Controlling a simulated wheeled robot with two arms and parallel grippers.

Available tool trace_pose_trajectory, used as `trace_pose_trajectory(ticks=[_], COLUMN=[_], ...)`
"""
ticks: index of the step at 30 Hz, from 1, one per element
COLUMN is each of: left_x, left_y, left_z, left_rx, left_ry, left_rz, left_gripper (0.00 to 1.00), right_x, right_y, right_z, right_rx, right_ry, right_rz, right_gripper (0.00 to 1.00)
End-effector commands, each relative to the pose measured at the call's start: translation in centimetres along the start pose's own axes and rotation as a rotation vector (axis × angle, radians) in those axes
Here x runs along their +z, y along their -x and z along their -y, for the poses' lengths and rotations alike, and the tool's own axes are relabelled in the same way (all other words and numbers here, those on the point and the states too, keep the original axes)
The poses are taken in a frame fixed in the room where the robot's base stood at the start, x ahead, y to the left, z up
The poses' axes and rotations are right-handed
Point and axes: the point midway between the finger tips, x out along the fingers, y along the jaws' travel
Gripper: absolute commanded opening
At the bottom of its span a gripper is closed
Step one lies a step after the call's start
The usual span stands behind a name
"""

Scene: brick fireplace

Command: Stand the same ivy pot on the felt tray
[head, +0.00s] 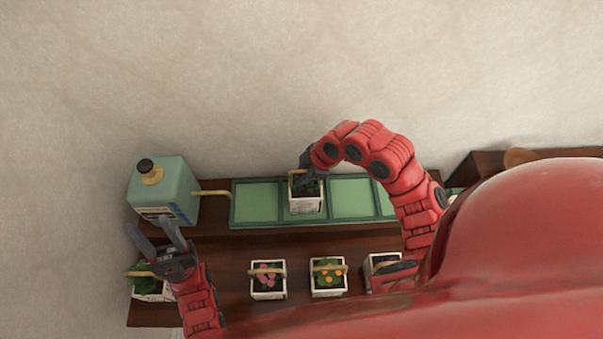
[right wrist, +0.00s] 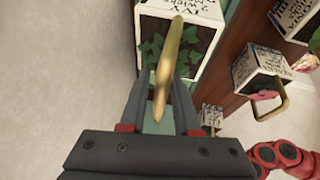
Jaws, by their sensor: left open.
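The ivy pot (head: 306,204) is a white square pot with dark leaves and a tan handle. It is upright over the second section from the left of the green felt tray (head: 257,202); I cannot tell whether it rests there. In the right wrist view the ivy pot (right wrist: 199,40) shows its printed label and leaves. My right gripper (head: 305,168) reaches down to it, its fingers close around the handle (right wrist: 168,65); it appears shut on it. My left gripper (head: 152,234) is open and empty, above the lower shelf's left end.
A teal canister (head: 174,188) with a spout stands left of the tray. On the lower shelf (head: 228,275) are a leafy pot (head: 148,289), a pink-flowered pot (head: 268,290), an orange-flowered pot (head: 328,289) and another pot (head: 374,277) partly behind my right arm.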

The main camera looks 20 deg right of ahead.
Motion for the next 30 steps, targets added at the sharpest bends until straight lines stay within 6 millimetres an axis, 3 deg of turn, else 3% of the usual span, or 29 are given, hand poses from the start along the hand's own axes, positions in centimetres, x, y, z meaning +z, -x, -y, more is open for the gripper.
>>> trace_pose_trajectory(ticks=[14,23,30], left_x=[0.0,0.2,0.1], left_y=[-0.1,1.1,0.6], left_z=[0.0,-0.1,0.0], left_rx=[0.000,0.000,0.000], left_ry=[0.000,0.000,0.000], left_rz=[0.000,0.000,0.000], left_gripper=[0.50,0.50,0.50], right_x=[-0.1,0.1,-0.1], right_y=[0.8,6.3,11.0], right_z=[-0.2,-0.3,-0.2], right_rx=[0.003,0.010,0.004], right_ry=[-0.002,0.001,0.001], right_rz=[-0.003,0.000,0.002], right_gripper=[0.44,0.44,0.44])
